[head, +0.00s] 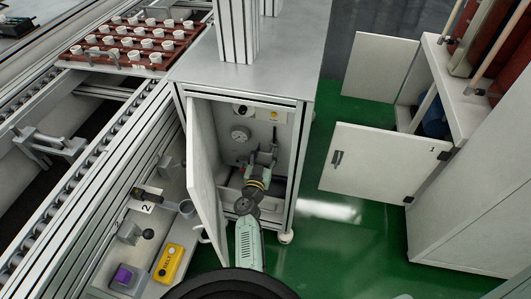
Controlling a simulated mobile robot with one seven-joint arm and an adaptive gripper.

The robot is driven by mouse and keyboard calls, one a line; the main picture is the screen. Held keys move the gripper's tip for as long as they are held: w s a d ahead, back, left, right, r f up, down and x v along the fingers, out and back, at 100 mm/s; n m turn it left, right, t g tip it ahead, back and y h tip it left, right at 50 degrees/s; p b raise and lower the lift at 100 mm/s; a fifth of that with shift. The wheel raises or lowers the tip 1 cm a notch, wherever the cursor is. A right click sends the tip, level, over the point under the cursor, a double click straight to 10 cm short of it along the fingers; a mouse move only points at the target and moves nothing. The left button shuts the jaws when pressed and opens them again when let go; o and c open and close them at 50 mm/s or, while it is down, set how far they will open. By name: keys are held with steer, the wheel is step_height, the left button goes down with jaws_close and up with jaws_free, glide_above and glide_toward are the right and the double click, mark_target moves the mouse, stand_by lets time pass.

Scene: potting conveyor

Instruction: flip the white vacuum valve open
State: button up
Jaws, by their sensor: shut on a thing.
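My gripper (263,157) reaches through the open front of the metal cabinet (299,152). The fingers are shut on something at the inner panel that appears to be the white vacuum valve. The fingers hide most of it, so its handle angle cannot be told. A small red part shows just left of the fingers.
The cabinet door (204,172) stands open, close left of my arm. A ledge at left holds a yellow button box (168,263), a purple button box (127,279) and a lever (148,234). A conveyor (75,187) runs along the left. A white cabinet with open doors (376,165) stands right, across green floor.

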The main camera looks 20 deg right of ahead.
steer(key=shift+r, duration=0.1)
steer(key=m+p, duration=0.1)
steer(key=m, duration=0.3)
steer(key=shift+s+d+r+p, duration=0.1)
steer(key=shift+d+r+p, duration=0.05)
steer(key=shift+r+p, duration=0.2)
steer(key=m, duration=0.4)
steer(key=shift+s+d+r+m+p, duration=0.2)
steer(key=shift+d+m+p, duration=0.05)
steer(key=shift+m+p, duration=0.05)
steer(key=m, duration=0.4)
steer(key=shift+s+d, duration=0.25)
steer(key=shift+d, duration=0.1)
steer(key=shift+s+d+m+b, duration=0.1)
steer(key=shift+d+m+b, duration=0.1)
steer(key=shift+m, duration=0.7)
steer(key=shift+s+d+m+b, duration=0.1)
steer(key=shift+m+b, duration=0.15)
steer(key=shift+m, duration=0.65)
steer(key=shift+d+m+b, duration=0.1)
steer(key=shift+m+b, duration=0.1)
steer(key=shift+m, duration=0.7)
steer(key=o, duration=1.2)
steer(key=shift+s, duration=0.15)
steer(key=v, duration=0.7)
steer(key=shift+s+a, duration=0.1)
steer(key=shift+s, duration=0.05)
